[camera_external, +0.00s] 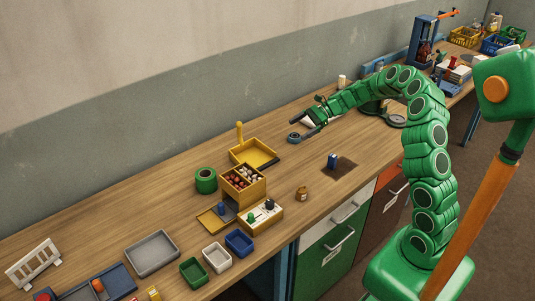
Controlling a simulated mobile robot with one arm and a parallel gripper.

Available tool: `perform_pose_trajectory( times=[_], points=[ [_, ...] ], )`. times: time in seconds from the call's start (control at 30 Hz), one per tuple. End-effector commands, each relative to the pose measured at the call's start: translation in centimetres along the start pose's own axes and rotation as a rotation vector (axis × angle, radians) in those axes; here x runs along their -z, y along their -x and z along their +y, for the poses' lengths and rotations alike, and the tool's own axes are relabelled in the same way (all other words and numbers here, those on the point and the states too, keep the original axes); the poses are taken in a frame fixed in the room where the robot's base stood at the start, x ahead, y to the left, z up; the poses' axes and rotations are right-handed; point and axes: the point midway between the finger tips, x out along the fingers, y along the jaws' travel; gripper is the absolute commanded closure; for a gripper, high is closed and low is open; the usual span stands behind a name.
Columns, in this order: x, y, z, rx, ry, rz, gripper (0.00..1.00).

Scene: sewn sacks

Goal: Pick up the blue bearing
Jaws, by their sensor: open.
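A small round blue-grey ring (294,136), which looks like the blue bearing, is at the tip of the lower finger of my gripper (296,127). My gripper is open and reaches left, low over the wooden workbench. Its upper dark finger is apart from the ring. I cannot tell whether the lower finger touches the ring or only overlaps it in this view.
A yellow dustpan-like tray (254,153) lies left of my gripper. A green roll (206,180) and a divided wooden box (243,184) stand nearer. Clear wood lies between the gripper and that mat.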

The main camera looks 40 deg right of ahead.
Motion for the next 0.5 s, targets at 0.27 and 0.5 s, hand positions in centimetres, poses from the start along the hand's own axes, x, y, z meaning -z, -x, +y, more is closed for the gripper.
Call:
perform_pose_trajectory(
  times=[0.27,0.5],
  points=[
    [8.5,2.9,-3.9,0.15,-0.223,-0.018,0.05],
    [11.5,4.3,-4.9,0.205,-0.299,-0.023,0.05]
  ],
)
